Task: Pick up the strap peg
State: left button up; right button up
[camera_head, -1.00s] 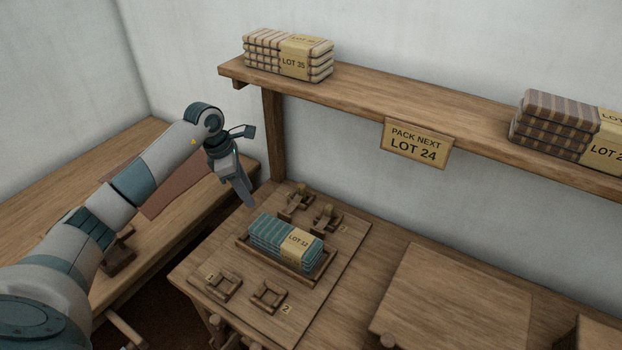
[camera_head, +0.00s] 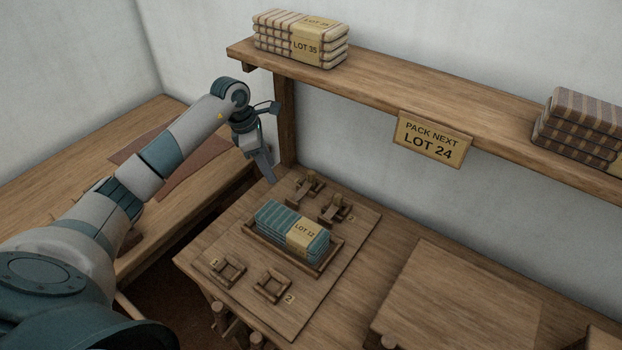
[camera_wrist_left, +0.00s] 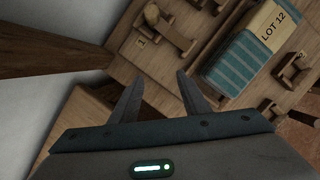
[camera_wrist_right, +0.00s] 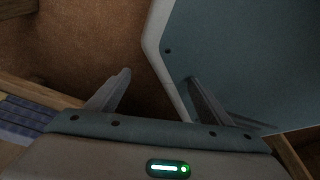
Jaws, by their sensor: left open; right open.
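Two small wooden pegs, which I take for strap pegs, sit in wooden cradles at the back of the board (camera_head: 345,262): the left peg (camera_head: 309,180) and the right peg (camera_head: 334,206). In the left wrist view, a peg (camera_wrist_left: 174,34) lies in the cradle beside a label 1. My left gripper (camera_head: 269,172) is open and empty, pointing down left of and above the back cradles. Its fingers (camera_wrist_left: 158,95) are apart from the peg. My right gripper (camera_wrist_right: 157,82) is open and empty, outside the head view.
A teal bundle marked LOT 12 (camera_head: 285,228) lies in a tray mid-board. Two empty square holders (camera_head: 229,272) (camera_head: 271,286) stand in front. A shelf (camera_head: 375,92) with cloth stacks overhangs behind; its post (camera_head: 285,120) is close to my left gripper.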

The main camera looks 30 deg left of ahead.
aim_at(311, 172)
pick_arm(q)
jog(key=w+d+p, duration=0.1)
jog(key=d, duration=0.1)
jog(key=w+d+p, duration=0.1)
jog(key=w+d, duration=0.1)
jog(key=w+d+p, duration=0.1)
jog(key=w+d, duration=0.1)
jog(key=d, duration=0.1)
jog(key=shift+w+d+r+p, duration=0.1)
jog(key=shift+w+p, duration=0.1)
jog(key=shift+p, duration=0.2)
jog(key=shift+w+d, duration=0.25)
jog(key=shift+d, duration=0.05)
pick_arm(e)
jog(key=s+d+r+g, duration=0.2)
jog(key=s, duration=0.5)
jog(key=shift+d+r+h, duration=0.15)
jog(key=shift+d+h, duration=0.15)
jog(key=shift+d, duration=0.1)
pick_arm(q)
jog(key=shift+w+d+p, duration=0.25)
jog(key=shift+d+p, duration=0.1)
jog(key=shift+d, duration=0.05)
jog(key=p+x, duration=0.1)
jog(key=x, duration=0.3)
jog(key=shift+f, duration=0.6)
pick_arm(e)
notch_tip(311, 172, up, 2)
